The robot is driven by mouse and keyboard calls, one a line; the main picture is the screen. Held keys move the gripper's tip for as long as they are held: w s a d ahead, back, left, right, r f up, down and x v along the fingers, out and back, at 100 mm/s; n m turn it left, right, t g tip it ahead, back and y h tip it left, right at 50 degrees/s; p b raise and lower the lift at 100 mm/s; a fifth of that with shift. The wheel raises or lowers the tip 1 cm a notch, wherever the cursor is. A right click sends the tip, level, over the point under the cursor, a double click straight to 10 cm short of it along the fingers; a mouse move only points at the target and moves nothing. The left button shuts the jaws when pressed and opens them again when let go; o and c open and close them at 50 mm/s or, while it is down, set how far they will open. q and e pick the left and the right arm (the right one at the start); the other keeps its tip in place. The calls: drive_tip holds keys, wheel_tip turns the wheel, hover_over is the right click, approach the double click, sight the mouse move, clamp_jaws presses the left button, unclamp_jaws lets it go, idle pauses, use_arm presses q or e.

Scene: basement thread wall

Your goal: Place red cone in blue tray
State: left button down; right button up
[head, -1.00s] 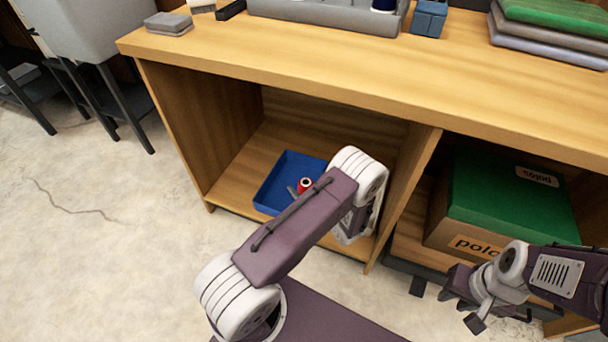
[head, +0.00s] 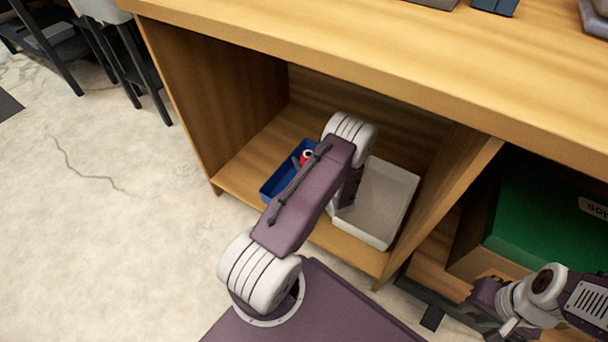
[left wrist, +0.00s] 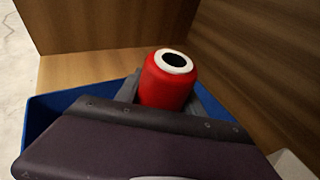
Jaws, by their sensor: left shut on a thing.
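The red cone (head: 306,157), a red spool-like piece with a white ring and dark hole on top, is upright over the blue tray (head: 268,190) on the bottom shelf. It also shows in the left wrist view (left wrist: 168,85). My left gripper (left wrist: 165,98) is shut on it, with grey fingers on both sides. Whether the cone touches the tray floor is hidden. My left arm covers part of the tray in the head view. My right gripper (head: 497,318) is open and empty at the lower right, away from the tray.
A white tray (head: 376,238) stands right of the blue tray on the same shelf. A wooden side wall (head: 225,100) and divider (head: 440,200) bound the compartment, with the counter (head: 400,65) above. A green-topped box (head: 545,230) sits in the right compartment.

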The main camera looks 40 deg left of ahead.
use_arm(q)
drive_tip(key=f+b, duration=0.2)
drive_tip(key=f, duration=0.1)
drive_tip(key=f+b, duration=0.1)
drive_tip(key=b, duration=0.1)
drive_tip(key=shift+a+f, duration=0.25)
drive_tip(key=shift+f, duration=0.05)
drive_tip(key=shift+r, duration=0.25)
drive_tip(key=shift+f, duration=0.1)
drive_tip(key=c, duration=0.7)
unclamp_jaws()
